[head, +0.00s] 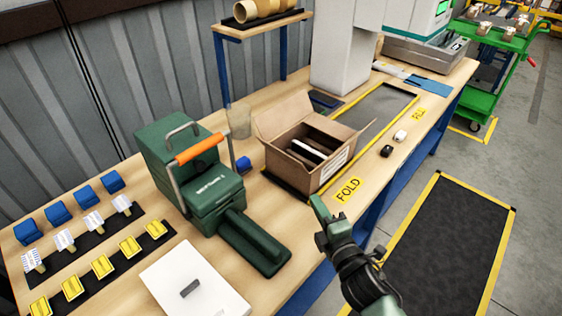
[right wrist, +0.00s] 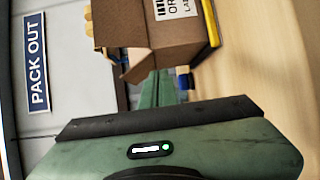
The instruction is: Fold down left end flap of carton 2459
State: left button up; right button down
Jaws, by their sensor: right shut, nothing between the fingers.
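An open brown carton (head: 336,176) stands on the workbench, tilted to the bench edges, with dark items and a white one inside. A wide flap (head: 283,113) stands up at its left back. The carton (right wrist: 178,38) also shows in the right wrist view, with a flap (right wrist: 138,66) sticking out near my fingers. Its white label's number cannot be read. My right gripper (head: 317,207) is shut and empty, in front of the carton near the FOLD marking; it also shows in the right wrist view (right wrist: 163,90). My left gripper is not in view.
A green machine (head: 190,170) with an orange handle stands left of the carton. A black and a white small object (head: 400,136) lie right of the carton. A yellow-edged dark strip (head: 380,105) extends behind.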

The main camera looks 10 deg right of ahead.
aim_at(282, 155)
jog(key=w+a+r+n+t+y, duration=0.1)
jog(key=a+r+n+y, duration=0.1)
jog(key=a+n+y, duration=0.55)
jog(key=w+d+r+n+h+p, duration=0.1)
jog(key=w+r+p, duration=0.2)
jog(key=w, duration=0.8)
jog(key=shift+d+h+p, duration=0.15)
jog(key=shift+h+p, duration=0.2)
jog(key=shift+p, duration=0.35)
jog(key=shift+w+r, duration=0.1)
